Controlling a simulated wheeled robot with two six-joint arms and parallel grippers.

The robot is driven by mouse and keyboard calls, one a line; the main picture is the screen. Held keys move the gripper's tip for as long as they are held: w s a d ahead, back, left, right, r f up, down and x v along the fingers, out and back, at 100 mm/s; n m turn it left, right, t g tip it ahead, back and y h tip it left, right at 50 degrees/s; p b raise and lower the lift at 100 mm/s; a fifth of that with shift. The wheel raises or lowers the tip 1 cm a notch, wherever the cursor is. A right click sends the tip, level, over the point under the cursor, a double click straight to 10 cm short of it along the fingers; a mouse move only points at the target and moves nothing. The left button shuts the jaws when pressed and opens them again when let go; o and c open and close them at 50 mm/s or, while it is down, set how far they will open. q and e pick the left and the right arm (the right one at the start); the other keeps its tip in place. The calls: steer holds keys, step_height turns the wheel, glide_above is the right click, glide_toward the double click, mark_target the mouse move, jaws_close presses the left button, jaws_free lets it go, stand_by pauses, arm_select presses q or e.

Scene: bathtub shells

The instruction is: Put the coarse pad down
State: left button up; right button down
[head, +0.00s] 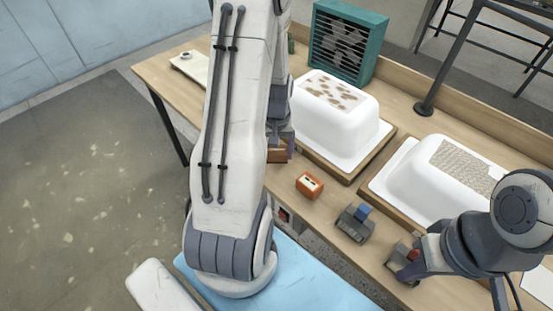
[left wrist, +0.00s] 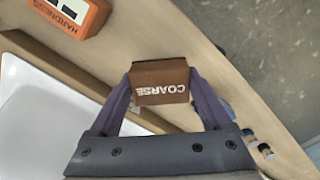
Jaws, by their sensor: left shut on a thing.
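The coarse pad (left wrist: 161,76), a brown block marked "COARSE", sits between the two purple fingers of my left gripper (left wrist: 163,92) in the left wrist view. The fingers are shut on it, over or at the wooden bench; I cannot tell if the pad touches the top. In the head view the pad (head: 277,155) shows partly, left of the front edge of the far white tub shell (head: 330,112), with my left gripper (head: 282,148) largely hidden by my arm. My right gripper (head: 408,270) is low at the bench's front edge, near a small dark item with red; its jaw opening is unclear.
An orange hardness tester (head: 309,185) and a dark grey holder with a blue block (head: 354,222) stand along the front of the bench (head: 330,208). A second white shell (head: 420,180) with a rough patch lies right. A teal fan box (head: 345,42) stands behind.

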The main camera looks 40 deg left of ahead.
mark_target(276, 167)
arm_select(q)
steer(key=shift+f, duration=2.05)
steer(key=shift+f, duration=0.1)
steer(key=shift+f, duration=0.15)
steer(key=o, duration=1.3)
steer(key=shift+s, duration=0.1)
steer(key=shift+c, duration=0.2)
steer(key=shift+r, duration=0.4)
step_height(276, 167, up, 12)
steer(key=shift+f, duration=0.1)
